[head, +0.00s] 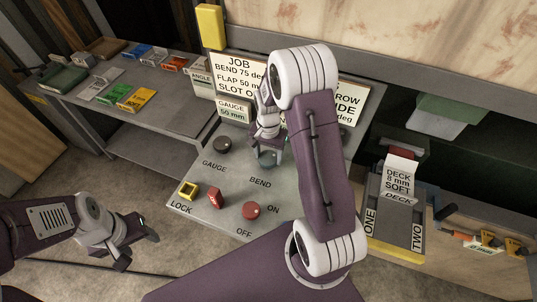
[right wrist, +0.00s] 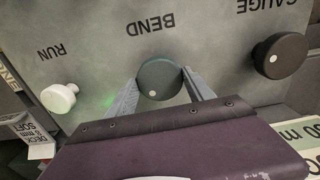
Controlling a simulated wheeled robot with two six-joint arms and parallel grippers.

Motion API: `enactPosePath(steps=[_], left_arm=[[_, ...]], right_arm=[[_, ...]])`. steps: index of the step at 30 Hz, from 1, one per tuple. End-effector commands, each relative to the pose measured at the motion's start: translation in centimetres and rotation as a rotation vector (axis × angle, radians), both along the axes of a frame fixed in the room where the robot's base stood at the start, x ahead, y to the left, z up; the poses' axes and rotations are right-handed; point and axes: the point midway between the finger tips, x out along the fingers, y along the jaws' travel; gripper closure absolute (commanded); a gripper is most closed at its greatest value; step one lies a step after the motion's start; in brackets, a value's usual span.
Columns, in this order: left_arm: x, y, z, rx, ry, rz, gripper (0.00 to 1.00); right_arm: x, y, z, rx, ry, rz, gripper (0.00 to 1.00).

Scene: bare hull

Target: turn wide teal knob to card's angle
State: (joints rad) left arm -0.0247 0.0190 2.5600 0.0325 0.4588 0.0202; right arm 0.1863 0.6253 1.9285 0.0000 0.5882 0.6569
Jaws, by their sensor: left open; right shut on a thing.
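The wide teal knob (head: 267,158) sits on the grey panel above the word BEND. In the right wrist view the knob (right wrist: 160,76) shows a white dot low on its face. My right gripper (right wrist: 161,92) is shut on it, one finger on each side. The job card (head: 234,72) behind the panel reads BEND 75 deg; my right arm covers part of it. A second card (head: 347,104) is mostly hidden by the arm. My left gripper (head: 143,231) is open and empty, left of the panel and apart from it.
A dark GAUGE knob (head: 222,145) is left of the teal knob. The right wrist view shows a white RUN knob (right wrist: 58,97). A side table (head: 178,112) holds coloured boxes.

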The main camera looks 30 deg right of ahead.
Motion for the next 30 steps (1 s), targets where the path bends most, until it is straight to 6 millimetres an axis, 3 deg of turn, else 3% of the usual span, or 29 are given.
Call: enactPosePath(steps=[15, 16, 18, 27, 30], left_arm=[[0.0, 0.0, 0.04, 0.0, 0.0, 0.0, 0.43], [0.0, 0.0, 0.04, 0.0, 0.0, 0.0, 0.43], [0.0, 0.0, 0.04, 0.0, 0.0, 0.0, 0.43], [0.0, 0.0, -0.01, 0.0, 0.0, 0.0, 0.43], [0.0, 0.0, -0.34, 0.0, 0.0, 0.0, 0.43]], right_arm=[[0.05, -0.01, 0.06, 0.0, -0.001, -0.021, 0.8], [0.05, -0.01, 0.06, 0.0, -0.001, -0.021, 0.36], [0.05, -0.01, 0.06, 0.0, -0.001, -0.021, 0.17], [0.03, -0.01, 0.09, 0.0, -0.001, -0.021, 0.17], [0.16, -0.02, 1.02, -0.001, -0.005, -0.021, 0.17]])
